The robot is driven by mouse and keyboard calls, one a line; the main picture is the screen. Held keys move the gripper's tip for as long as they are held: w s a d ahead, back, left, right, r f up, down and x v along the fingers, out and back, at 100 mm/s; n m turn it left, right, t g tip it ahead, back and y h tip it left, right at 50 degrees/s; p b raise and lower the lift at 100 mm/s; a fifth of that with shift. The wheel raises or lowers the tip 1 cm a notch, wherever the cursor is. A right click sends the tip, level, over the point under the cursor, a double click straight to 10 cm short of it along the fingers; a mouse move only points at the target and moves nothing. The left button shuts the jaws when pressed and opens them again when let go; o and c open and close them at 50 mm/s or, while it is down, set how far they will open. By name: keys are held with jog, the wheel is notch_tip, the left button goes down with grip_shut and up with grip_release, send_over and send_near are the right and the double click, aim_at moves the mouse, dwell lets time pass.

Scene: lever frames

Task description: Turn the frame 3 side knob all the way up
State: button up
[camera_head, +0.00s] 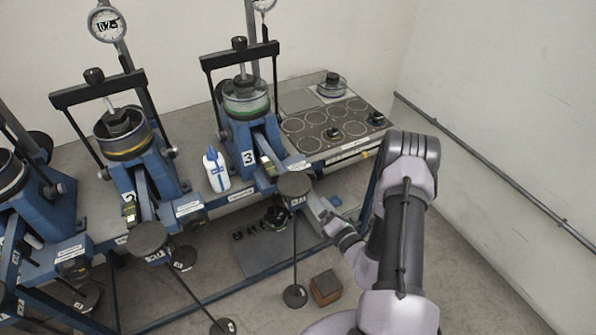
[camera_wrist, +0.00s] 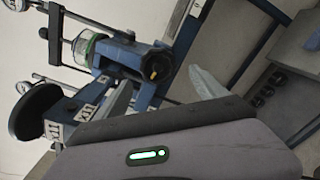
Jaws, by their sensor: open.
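Frame 3 (camera_head: 238,135) is a blue lever frame marked "3", with a green-ringed cylinder (camera_head: 246,98) on top. In the wrist view the same green-ringed cylinder (camera_wrist: 84,46) lies at upper left. A black round side knob (camera_wrist: 157,65) with a small yellow mark sits on the frame's blue body, right of the cylinder; I cannot make out this knob in the head view. My gripper (camera_head: 322,212) is open and empty, low in front of frame 3, beside its round dark lever pad (camera_head: 294,184). It appears apart from the knob.
Frame 2 (camera_head: 140,165) stands to the left, with a white bottle (camera_head: 215,170) between. A plate with several round recesses (camera_head: 310,128) lies right of frame 3. A brown block (camera_head: 326,287) is on the floor below. A wall rail (camera_head: 490,168) runs along the right.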

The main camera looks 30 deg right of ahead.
jog(key=w, duration=0.8)
jog(key=shift+a+r+p, duration=0.15)
jog(key=shift+a+p, duration=0.05)
jog(key=shift+p, duration=0.2)
jog(key=shift+w, duration=0.25)
jog(key=shift+c, duration=0.9)
grip_shut()
jog(key=m+p, duration=0.1)
jog(key=m, duration=0.1)
jog(key=shift+r+m, duration=0.2)
jog(key=shift+m, duration=0.2)
jog(key=m+p, duration=0.1)
jog(key=m, duration=0.1)
jog(key=shift+m, duration=0.4)
jog(key=m, duration=0.5)
jog(key=shift+f, duration=0.15)
jog(key=shift+c, duration=0.5)
grip_release()
jog(key=shift+m, duration=0.7)
jog(key=shift+o, duration=1.4)
jog(key=shift+w+f, duration=0.1)
